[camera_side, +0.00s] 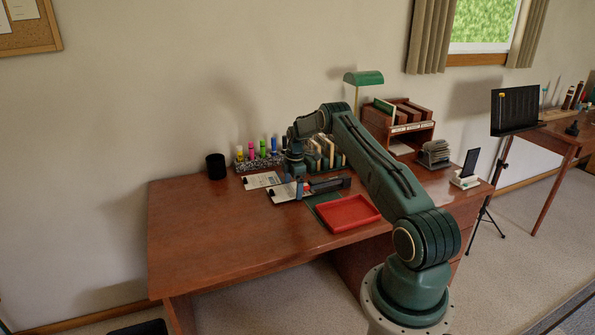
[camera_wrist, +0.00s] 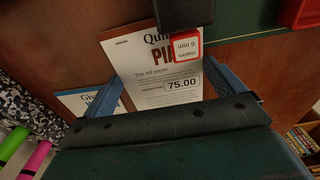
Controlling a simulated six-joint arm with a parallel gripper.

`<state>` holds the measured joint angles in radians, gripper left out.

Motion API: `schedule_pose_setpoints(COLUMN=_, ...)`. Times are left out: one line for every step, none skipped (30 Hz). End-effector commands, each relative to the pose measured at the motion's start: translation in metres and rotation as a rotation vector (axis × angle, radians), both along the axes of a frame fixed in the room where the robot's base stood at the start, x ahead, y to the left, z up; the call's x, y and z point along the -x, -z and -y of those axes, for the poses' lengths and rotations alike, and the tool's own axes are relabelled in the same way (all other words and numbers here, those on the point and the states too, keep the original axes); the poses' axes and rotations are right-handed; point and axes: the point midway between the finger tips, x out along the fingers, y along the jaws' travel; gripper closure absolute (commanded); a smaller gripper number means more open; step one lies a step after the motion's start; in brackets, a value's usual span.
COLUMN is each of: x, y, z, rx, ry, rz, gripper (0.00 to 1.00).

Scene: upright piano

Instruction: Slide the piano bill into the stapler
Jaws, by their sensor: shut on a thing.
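The piano bill (camera_wrist: 155,72) is a white sheet with red "PI" lettering and a boxed "75.00". My gripper (camera_wrist: 168,85) is shut on it, one blue finger at each side edge. A black stapler (camera_wrist: 183,14) overlaps the bill's top edge in the wrist view; I cannot tell whether the sheet is between its jaws or under it. In the side view my gripper (camera_side: 299,188) is low over the desk, just left of the dark stapler (camera_side: 330,184).
A red tray (camera_side: 347,214) lies in front of the stapler, partly on a green mat (camera_side: 322,200). Another sheet (camera_wrist: 76,101) lies left of the bill. Behind are coloured markers (camera_side: 262,149) and a black cup (camera_side: 216,166). The desk's left side (camera_side: 200,225) is clear.

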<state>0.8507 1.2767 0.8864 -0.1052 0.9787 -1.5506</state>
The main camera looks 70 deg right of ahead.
Motion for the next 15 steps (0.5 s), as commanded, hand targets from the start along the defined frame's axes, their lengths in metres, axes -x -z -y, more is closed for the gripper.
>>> schedule_pose_setpoints(x=-0.0001, y=-0.0001, z=0.0000, rx=0.000, ry=0.000, rz=0.000, gripper=0.31)
schedule_pose_setpoints(x=-0.0001, y=-0.0001, z=0.0000, rx=0.000, ry=0.000, rz=0.000, gripper=0.31)
schedule_pose_setpoints(x=-0.0001, y=-0.0002, z=0.0001, rx=0.000, ry=0.000, rz=0.000, gripper=0.31)
schedule_pose_setpoints(x=0.0001, y=-0.0002, z=0.0002, rx=0.000, ry=0.000, rz=0.000, gripper=0.31)
schedule_pose_setpoints(x=0.0002, y=-0.0002, z=0.0004, rx=0.000, ry=0.000, rz=0.000, gripper=0.31)
schedule_pose_setpoints(x=0.0005, y=-0.0002, z=0.0006, rx=0.000, ry=0.000, rz=0.000, gripper=0.31)
schedule_pose_setpoints(x=0.0008, y=-0.0001, z=0.0009, rx=0.000, ry=0.000, rz=0.000, gripper=0.31)
schedule_pose_setpoints(x=0.0011, y=-0.0001, z=0.0013, rx=0.000, ry=0.000, rz=0.000, gripper=0.31)
schedule_pose_setpoints(x=0.0016, y=-0.0001, z=0.0018, rx=0.000, ry=0.000, rz=0.000, gripper=0.31)
schedule_pose_setpoints(x=0.0021, y=0.0000, z=0.0022, rx=0.000, ry=0.001, rz=0.000, gripper=0.31)
schedule_pose_setpoints(x=0.0025, y=0.0000, z=0.0026, rx=0.000, ry=0.001, rz=0.000, gripper=0.31)
schedule_pose_setpoints(x=0.0030, y=0.0001, z=0.0032, rx=0.000, ry=0.001, rz=0.000, gripper=0.31)
schedule_pose_setpoints(x=0.0035, y=0.0000, z=0.0037, rx=0.000, ry=0.001, rz=0.000, gripper=0.31)
schedule_pose_setpoints(x=0.0040, y=0.0000, z=0.0041, rx=0.000, ry=0.001, rz=0.000, gripper=0.31)
schedule_pose_setpoints(x=0.0045, y=0.0001, z=0.0047, rx=0.000, ry=0.001, rz=0.000, gripper=0.31)
